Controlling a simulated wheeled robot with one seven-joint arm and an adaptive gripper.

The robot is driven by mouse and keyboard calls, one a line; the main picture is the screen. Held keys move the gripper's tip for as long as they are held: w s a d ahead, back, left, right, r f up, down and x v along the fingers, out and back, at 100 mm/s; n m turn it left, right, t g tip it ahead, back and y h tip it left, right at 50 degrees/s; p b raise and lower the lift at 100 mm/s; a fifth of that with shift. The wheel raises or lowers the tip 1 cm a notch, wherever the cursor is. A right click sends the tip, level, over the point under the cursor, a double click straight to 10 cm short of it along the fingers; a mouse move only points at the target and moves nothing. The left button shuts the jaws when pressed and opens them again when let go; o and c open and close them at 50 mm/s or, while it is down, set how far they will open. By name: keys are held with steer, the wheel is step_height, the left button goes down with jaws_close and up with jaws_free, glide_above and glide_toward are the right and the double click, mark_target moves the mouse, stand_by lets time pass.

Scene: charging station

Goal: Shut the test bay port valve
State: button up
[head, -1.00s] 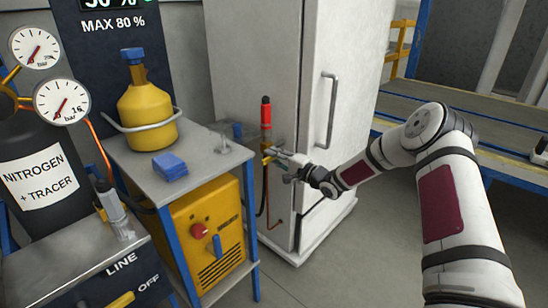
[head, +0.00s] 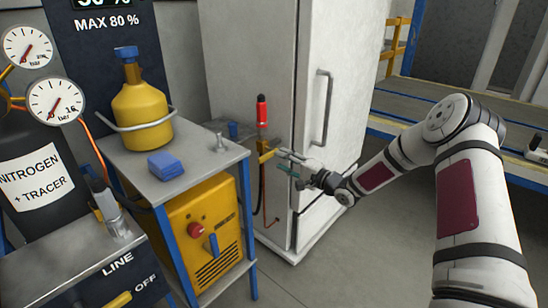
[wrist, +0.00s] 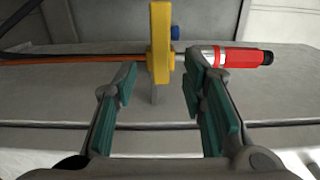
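The test bay port valve has a yellow handle (head: 265,150) on the side of the tall white cabinet (head: 250,60), below a red-capped cylinder (head: 262,112). In the wrist view the yellow handle (wrist: 159,45) stands across the pipe line, with the red cap (wrist: 245,57) to its right and a copper pipe (wrist: 90,59) to its left. My gripper (head: 283,163) is open just right of the handle. In the wrist view its two fingers (wrist: 160,75) are spread, with the handle in the gap ahead and no visible grip on it.
A grey table (head: 195,160) at left carries a yellow bottle (head: 145,115) and a blue block (head: 166,165). A yellow machine (head: 205,235) sits under it. Nitrogen gauges (head: 55,100) are at far left. The cabinet door handle (head: 323,105) is above my arm. Floor in front is clear.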

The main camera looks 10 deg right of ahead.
steer(key=v, duration=0.6)
steer(key=shift+w, duration=0.1)
